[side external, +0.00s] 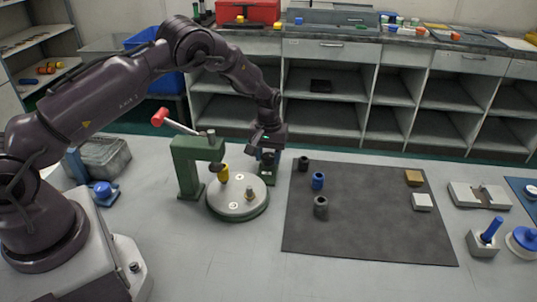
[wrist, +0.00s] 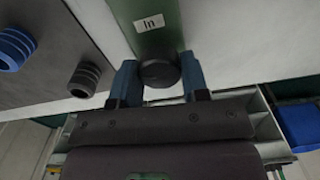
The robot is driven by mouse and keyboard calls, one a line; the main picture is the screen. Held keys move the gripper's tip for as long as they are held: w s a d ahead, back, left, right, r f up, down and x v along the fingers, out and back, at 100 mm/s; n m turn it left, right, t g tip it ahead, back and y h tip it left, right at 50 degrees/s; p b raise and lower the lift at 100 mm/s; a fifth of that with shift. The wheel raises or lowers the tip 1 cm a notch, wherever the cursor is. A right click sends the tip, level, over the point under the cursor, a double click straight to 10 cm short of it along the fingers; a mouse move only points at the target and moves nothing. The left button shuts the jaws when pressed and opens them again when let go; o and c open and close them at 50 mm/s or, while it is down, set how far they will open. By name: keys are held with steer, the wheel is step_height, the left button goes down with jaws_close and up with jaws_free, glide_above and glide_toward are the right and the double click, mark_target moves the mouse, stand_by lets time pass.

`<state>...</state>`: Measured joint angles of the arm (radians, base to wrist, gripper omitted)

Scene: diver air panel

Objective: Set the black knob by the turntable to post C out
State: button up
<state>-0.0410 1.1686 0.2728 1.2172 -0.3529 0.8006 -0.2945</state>
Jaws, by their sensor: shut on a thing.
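The black knob (wrist: 158,74) sits on a green slide or base (wrist: 158,35) that bears a white label reading "In". My gripper (wrist: 158,82) is shut on the knob, with one blue finger on each side. In the side view my gripper (side external: 267,157) reaches down behind the turntable (side external: 222,206), and its fingers largely hide the knob. The turntable is a pale disc on a green base, carrying a yellow cylinder (side external: 223,173), a small brass-coloured piece (side external: 249,195) and white labels. Which post is C cannot be read.
A green press (side external: 188,168) with a red-handled lever stands left of the turntable. A dark mat (side external: 350,235) on the right holds dark and blue ribbed cylinders and two small blocks. Grey fixtures (side external: 480,195) stand farther right. The front of the table is clear.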

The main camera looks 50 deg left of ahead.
mark_target(268, 156)
steer(key=shift+n, duration=1.5)
steer(key=o, duration=0.9)
steer(key=shift+r, duration=0.1)
step_height(268, 156, up, 13)
steer(key=shift+f, duration=0.1)
